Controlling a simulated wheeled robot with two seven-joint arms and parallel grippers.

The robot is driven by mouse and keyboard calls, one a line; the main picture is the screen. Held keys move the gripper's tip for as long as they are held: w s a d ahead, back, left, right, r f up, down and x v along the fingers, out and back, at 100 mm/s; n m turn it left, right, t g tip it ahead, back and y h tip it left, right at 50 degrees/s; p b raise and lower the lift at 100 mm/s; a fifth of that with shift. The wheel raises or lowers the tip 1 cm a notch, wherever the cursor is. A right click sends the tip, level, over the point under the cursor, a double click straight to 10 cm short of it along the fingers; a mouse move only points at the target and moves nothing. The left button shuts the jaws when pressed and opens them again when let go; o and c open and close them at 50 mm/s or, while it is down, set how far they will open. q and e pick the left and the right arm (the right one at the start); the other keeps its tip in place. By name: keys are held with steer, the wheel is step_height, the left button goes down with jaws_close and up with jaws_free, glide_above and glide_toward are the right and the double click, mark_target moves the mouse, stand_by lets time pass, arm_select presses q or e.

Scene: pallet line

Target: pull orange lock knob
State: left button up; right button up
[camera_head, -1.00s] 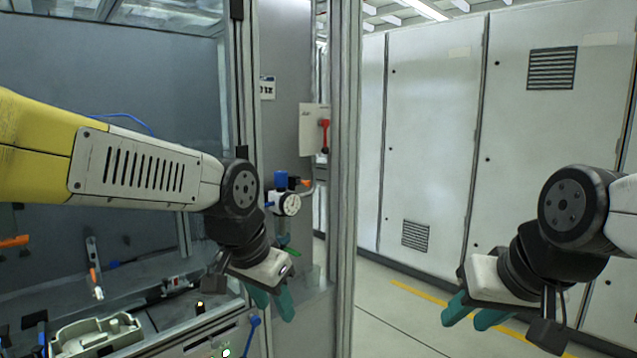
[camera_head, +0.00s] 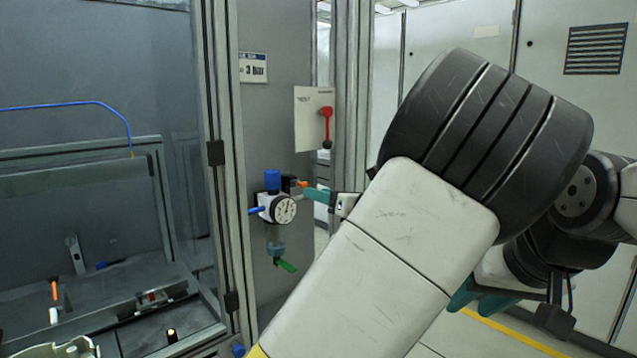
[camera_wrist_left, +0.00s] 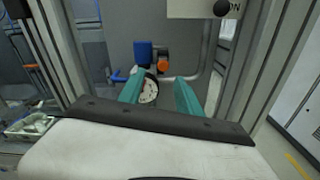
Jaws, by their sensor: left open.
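The orange lock knob (camera_head: 303,184) sits on the right side of the air regulator unit (camera_head: 272,205), on the grey panel. In the left wrist view the orange knob (camera_wrist_left: 163,66) shows beyond and between my fingertips. My left gripper (camera_head: 318,196) is open with teal fingers, just right of the knob; contact cannot be told. In its wrist view my left gripper (camera_wrist_left: 160,88) has nothing between its fingers, with the gauge (camera_wrist_left: 149,91) behind them. My right gripper (camera_head: 478,299) looks open and empty at the lower right, partly hidden by my left arm.
A metal frame post (camera_head: 222,180) stands left. Grey cabinets (camera_head: 460,40) stand behind on the right.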

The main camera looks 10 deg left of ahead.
mark_target(306, 185)
arm_select(q)
steer(key=x, duration=0.7)
steer(key=shift+w+r, duration=0.4)
steer(key=shift+w, duration=0.05)
jaws_close()
stand_by(1.0)
